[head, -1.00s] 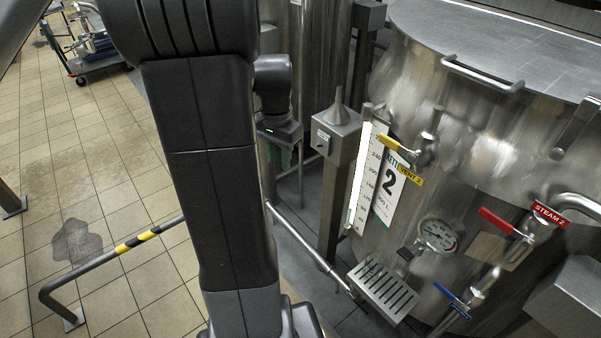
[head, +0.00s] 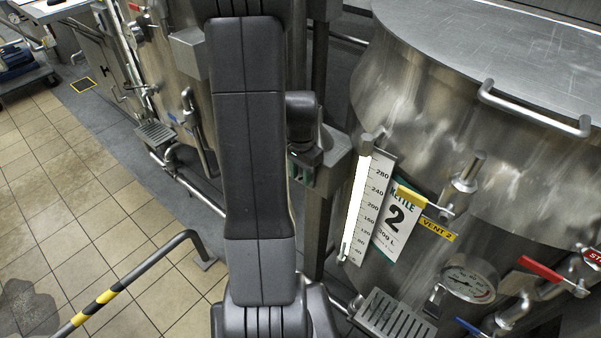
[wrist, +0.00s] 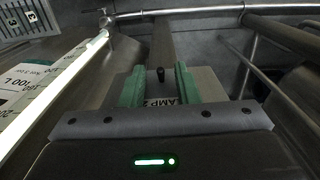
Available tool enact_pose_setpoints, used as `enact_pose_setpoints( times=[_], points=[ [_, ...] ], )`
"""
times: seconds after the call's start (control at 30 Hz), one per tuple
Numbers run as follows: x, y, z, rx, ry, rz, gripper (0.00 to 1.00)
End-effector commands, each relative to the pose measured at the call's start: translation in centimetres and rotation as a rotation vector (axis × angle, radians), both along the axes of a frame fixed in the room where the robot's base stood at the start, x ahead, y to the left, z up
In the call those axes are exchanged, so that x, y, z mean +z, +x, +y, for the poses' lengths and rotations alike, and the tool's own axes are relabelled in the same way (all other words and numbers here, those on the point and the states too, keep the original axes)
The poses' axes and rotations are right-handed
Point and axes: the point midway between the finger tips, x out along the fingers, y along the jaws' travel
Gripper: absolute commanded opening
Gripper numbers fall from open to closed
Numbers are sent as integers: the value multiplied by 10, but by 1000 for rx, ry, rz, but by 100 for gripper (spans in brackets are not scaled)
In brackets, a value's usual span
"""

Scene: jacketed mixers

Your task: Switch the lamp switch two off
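The lamp switch two is a small black toggle (wrist: 161,74) on a grey metal box, seen in the wrist view. A pale label (wrist: 160,99) below it is partly hidden and reads "AMP 2". My gripper (wrist: 159,82) is open, with one green finger on each side of the toggle and a gap to it on both sides. In the head view the grey switch box (head: 338,147) stands on a post left of the kettle gauge. My gripper (head: 302,170) is at its left side and hides the toggle there. Which way the toggle is set is unclear.
Kettle 2 (head: 425,95) fills the right side, with a white level gauge (head: 357,208), a yellow vent handle (head: 411,197) and a red steam handle (head: 541,269). A striped guard rail (head: 128,283) stands at lower left. Tiled floor (head: 125,215) is free on the left.

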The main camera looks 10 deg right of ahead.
Motion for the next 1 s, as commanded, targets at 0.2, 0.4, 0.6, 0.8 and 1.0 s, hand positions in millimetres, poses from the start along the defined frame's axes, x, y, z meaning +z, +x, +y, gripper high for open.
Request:
enact_pose_setpoints(
  times=[0.2,0.4,0.6,0.8,1.0],
  points=[
    [0,0,0,0,0,0,5],
    [0,0,0,0,-1,-1,0],
    [-2,0,1,1,-14,-12,0],
    [-6,-1,2,3,-60,-50,0],
    [-10,-2,5,4,-130,-106,0]
  ],
)
